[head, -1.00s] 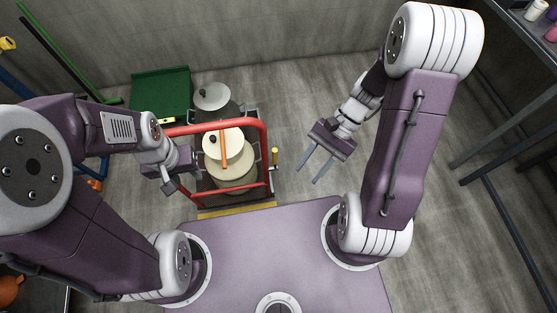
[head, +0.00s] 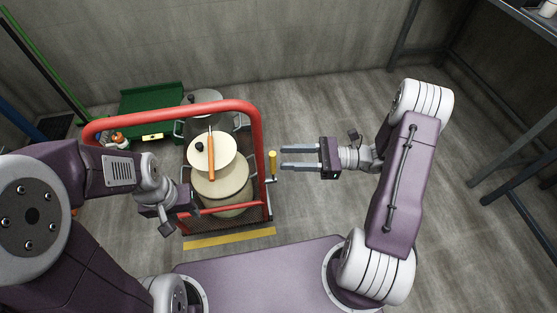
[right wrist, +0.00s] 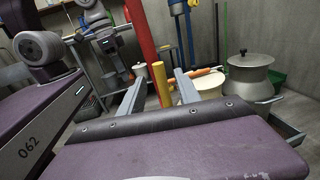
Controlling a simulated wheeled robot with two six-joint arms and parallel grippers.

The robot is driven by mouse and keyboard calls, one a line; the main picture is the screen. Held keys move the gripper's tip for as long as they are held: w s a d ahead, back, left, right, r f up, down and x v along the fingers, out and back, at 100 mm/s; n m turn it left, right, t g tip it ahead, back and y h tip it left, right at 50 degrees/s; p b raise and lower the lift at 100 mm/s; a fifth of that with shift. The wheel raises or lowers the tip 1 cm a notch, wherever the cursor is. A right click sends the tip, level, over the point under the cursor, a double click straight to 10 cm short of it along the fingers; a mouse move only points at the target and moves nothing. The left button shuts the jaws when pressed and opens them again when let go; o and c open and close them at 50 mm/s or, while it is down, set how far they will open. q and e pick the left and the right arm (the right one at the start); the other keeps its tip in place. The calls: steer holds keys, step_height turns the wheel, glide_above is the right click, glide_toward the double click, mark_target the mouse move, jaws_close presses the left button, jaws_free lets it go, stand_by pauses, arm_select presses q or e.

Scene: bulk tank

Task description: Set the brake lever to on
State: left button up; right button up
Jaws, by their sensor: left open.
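The brake lever (head: 272,165) has a yellow grip and stands upright at the right side of a red-railed cart (head: 258,140). My right gripper (head: 283,157) is open and empty, pointing left at the lever, its fingertips just short of the grip in the head view. In the right wrist view the yellow lever (right wrist: 161,86) appears between the two open fingers (right wrist: 162,90); I see no clear contact. My left gripper (head: 180,215) is at the cart's near left corner, its jaws open and partly hidden by its wrist.
The cart carries pots with pale lids (head: 221,180) and an orange-handled tool (head: 211,165) on top. A green bin (head: 155,103) stands behind it. A yellow strip (head: 230,238) runs along the cart's near edge. The floor right of my right gripper is clear.

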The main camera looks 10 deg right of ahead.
mark_target(273, 163)
steer(key=a, duration=0.3)
steer(key=shift+w+a+b, duration=0.2)
steer(key=shift+w+b, duration=0.1)
steer(key=shift+b, duration=0.05)
jaws_close()
stand_by(1.1)
